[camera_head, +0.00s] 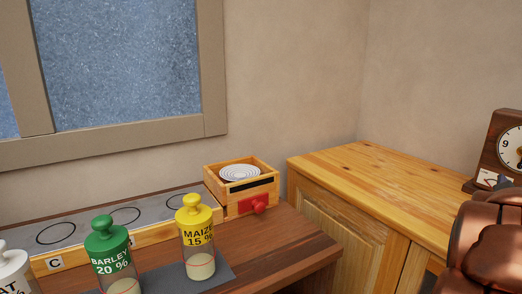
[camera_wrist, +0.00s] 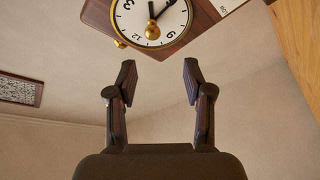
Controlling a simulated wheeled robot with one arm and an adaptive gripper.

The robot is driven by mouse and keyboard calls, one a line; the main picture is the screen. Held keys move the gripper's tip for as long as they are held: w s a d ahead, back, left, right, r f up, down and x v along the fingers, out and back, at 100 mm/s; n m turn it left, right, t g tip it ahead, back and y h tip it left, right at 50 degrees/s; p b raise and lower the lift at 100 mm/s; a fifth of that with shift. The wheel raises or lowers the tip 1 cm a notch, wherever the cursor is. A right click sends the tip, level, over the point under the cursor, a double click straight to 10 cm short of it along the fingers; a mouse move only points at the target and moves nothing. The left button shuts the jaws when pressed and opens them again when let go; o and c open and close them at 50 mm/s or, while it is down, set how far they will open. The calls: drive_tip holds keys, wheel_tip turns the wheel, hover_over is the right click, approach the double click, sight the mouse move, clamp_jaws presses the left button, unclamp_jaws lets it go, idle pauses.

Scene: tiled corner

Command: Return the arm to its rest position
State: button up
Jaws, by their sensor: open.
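My gripper (camera_wrist: 158,76) shows in the wrist view with its two dark fingers apart and nothing between them. A wooden pendulum clock (camera_wrist: 190,35) appears upside down beyond the fingertips, apart from them. The clock (camera_head: 497,150) also stands at the right edge of the head view, on the pine cabinet. My brown arm fills the lower right corner of the head view, in front of the cabinet. The gripper's fingers are not visible in the head view.
On the brown table (camera_head: 300,235) stand a yellow-lidded maize jar (camera_head: 197,240), a green-lidded barley jar (camera_head: 112,255), a partly cut-off white jar (camera_head: 14,272), a wooden box with a red knob (camera_head: 240,185) and a circle-marked rack (camera_head: 85,232).

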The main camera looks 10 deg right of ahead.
drive_tip(key=w+a+f+g+y+p, duration=0.25)
drive_tip(key=a+y+p, duration=0.2)
drive_tip(key=a, duration=0.45)
drive_tip(key=w+a+f+g+y+p, duration=0.1)
drive_tip(key=w+a+y+p, duration=0.25)
drive_tip(key=a+p, duration=0.4)
drive_tip(key=s+a+f+g+y+p, duration=0.2)
drive_tip(key=s+a+y+p, duration=0.15)
drive_tip(key=a, duration=0.75)
drive_tip(key=s+a+r+g+y+p, duration=0.2)
drive_tip(key=s+a+r+g+p, duration=0.1)
drive_tip(key=s+a, duration=0.6)
drive_tip(key=s+a+r+n+g+y+p, duration=0.1)
drive_tip(key=s+a+r+g+y+p, duration=0.2)
drive_tip(key=s+a, duration=0.7)
drive_tip(key=s+g+p, duration=0.2)
drive_tip(key=s+p, duration=0.1)
drive_tip(key=p, duration=0.1)
drive_tip(key=shift+s+a+g, duration=0.25)
drive_tip(key=shift+a+g, duration=0.05)
drive_tip(key=shift+g, duration=0.05)
